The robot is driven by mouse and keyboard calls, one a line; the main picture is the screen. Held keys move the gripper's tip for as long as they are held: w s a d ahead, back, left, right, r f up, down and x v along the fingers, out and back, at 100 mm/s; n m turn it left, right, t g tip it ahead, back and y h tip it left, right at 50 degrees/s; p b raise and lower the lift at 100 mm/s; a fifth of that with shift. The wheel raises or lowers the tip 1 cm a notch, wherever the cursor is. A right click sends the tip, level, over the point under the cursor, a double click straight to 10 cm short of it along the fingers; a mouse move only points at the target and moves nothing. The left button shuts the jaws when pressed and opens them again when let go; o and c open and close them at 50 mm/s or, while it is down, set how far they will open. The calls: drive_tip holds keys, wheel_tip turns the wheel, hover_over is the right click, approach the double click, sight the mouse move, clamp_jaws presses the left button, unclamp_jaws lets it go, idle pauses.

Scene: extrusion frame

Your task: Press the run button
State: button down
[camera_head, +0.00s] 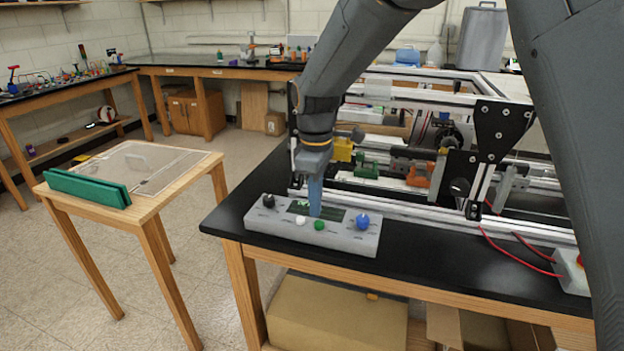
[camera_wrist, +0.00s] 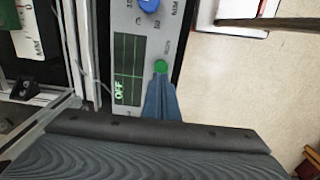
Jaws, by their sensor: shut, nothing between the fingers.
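A grey control box (camera_head: 345,239) sits on the front left of the black bench. It carries a green button (camera_head: 319,225), a white button (camera_head: 300,220), a black knob (camera_head: 268,200) and a blue knob (camera_head: 363,221). Its dark display (camera_wrist: 127,68) shows OFF in the wrist view. My gripper (camera_head: 315,213) points down over the box, fingers closed and empty. In the wrist view the fingertips (camera_wrist: 160,82) are right beside the green button (camera_wrist: 160,67). I cannot tell whether they touch it. Small lettering beside the button is hard to read.
The extrusion frame (camera_head: 430,209) with rails and coloured parts stands right behind the box. Red cables (camera_head: 520,262) lie on the bench to the right. A wooden table (camera_head: 146,205) with a green holder (camera_head: 88,188) stands apart at left, with open floor between.

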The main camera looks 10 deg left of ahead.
sight(316, 224)
drive_tip(key=shift+f+p, duration=0.3)
drive_tip(key=shift+f, duration=0.85)
drive_tip(key=shift+f+b, duration=0.3)
drive_tip(key=shift+f, duration=0.4)
drive_tip(key=shift+s+d+f, duration=0.15)
drive_tip(key=shift+s+f, duration=0.1)
drive_tip(key=shift+f, duration=0.1)
drive_tip(key=r+p, duration=0.1)
drive_tip(key=r, duration=0.1)
drive_tip(key=r+p, duration=0.2)
drive_tip(key=r, duration=0.1)
drive_tip(key=shift+w+r+p, duration=0.2)
drive_tip(key=shift+r+p, duration=0.1)
wheel_tip(316, 224, up, 10)
drive_tip(key=b, duration=0.3)
drive_tip(key=shift+a, duration=0.2)
drive_tip(key=shift+w, duration=0.1)
